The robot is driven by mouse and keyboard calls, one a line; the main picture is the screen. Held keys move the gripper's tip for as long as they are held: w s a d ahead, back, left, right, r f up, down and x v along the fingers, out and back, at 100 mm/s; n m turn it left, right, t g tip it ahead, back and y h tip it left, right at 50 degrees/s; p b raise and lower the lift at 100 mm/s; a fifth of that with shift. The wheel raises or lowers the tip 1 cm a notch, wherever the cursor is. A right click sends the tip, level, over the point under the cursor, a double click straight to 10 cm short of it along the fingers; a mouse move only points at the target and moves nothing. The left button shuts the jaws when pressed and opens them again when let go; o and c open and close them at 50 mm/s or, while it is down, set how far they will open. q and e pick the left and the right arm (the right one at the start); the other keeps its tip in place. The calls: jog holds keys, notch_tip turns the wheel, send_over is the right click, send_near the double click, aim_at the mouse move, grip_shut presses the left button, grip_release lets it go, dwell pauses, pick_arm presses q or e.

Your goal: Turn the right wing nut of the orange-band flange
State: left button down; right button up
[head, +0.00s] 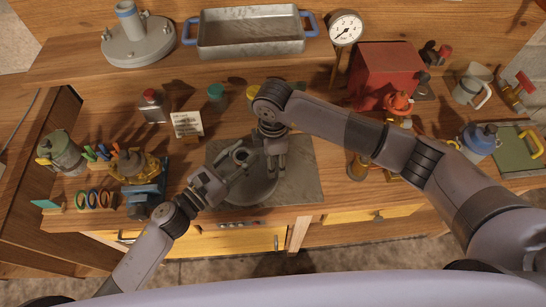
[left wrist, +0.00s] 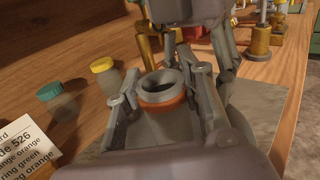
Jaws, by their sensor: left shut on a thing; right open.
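In the left wrist view a round grey flange neck with an orange band (left wrist: 163,100) stands between the fingers of my left gripper (left wrist: 163,92), with its open mouth facing up. In the head view my left gripper (head: 240,160) reaches in from the lower left and is shut around the grey neck (head: 240,154). My right gripper (head: 276,163) is open, just right of the neck, with its fingers pointing down. It also shows beyond the neck in the left wrist view (left wrist: 193,48). I cannot make out the right wing nut; the fingers may hide it.
A grey slab (head: 305,185) lies under both grippers. A card (head: 187,123), a green-lidded jar (head: 216,91) and a yellow-lidded jar (head: 253,91) stand behind it. A blue vise (head: 145,194) is at left, a red box (head: 385,68) at back right. A tray (head: 250,48) sits at the back.

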jog(key=shift+c, duration=0.6)
jog(key=shift+s, duration=0.15)
grip_shut()
